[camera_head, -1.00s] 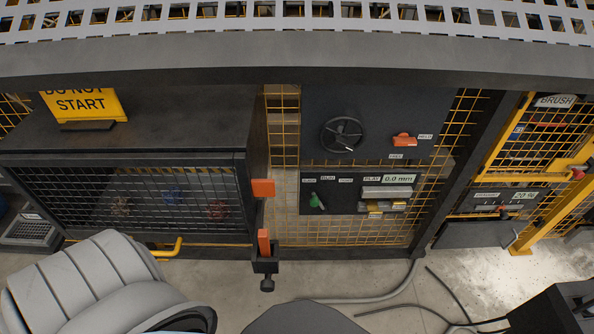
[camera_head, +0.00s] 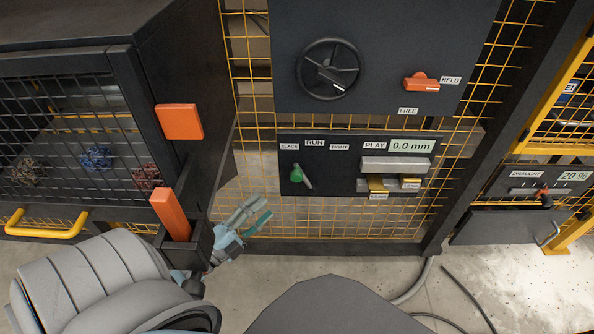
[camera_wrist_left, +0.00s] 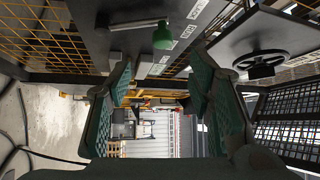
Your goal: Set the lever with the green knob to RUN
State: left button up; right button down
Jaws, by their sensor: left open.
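The lever with the green knob (camera_head: 296,175) is on a dark lower panel (camera_head: 345,205), under the SLACK, RUN (camera_head: 314,143) and TIGHT labels. In the head view the knob is below and left of RUN, nearest the SLACK side. The knob (camera_wrist_left: 162,37) and its rod also show at the top of the left wrist view. My left gripper (camera_head: 262,213) is open and empty, left of and lower than the knob, apart from it. Its two green fingers (camera_wrist_left: 162,85) stand wide apart in the left wrist view. My right gripper is not in view.
A handwheel (camera_head: 330,69) and an orange HELD/FREE switch (camera_head: 422,82) are on the panel above. A PLAY display (camera_head: 411,146) reads 0.0 mm. An orange-tipped post (camera_head: 170,213) and the mesh cabinet (camera_head: 75,140) stand close left of my gripper. Yellow mesh surrounds the lower panel.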

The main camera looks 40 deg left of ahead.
aim_at(293, 180)
pick_arm(q)
jog(key=b+x, duration=0.1)
jog(key=x, duration=0.5)
jog(key=shift+w+r, duration=0.2)
jog(key=b+x, duration=0.2)
jog(key=x, duration=0.3)
jog(key=shift+w, duration=0.45)
jog(key=shift+w+d+r, duration=0.1)
jog(key=shift+w+r, duration=0.15)
jog(key=shift+w, duration=0.4)
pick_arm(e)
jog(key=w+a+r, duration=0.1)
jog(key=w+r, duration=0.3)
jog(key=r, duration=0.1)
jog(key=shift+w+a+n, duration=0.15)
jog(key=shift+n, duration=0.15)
pick_arm(q)
grip_shut()
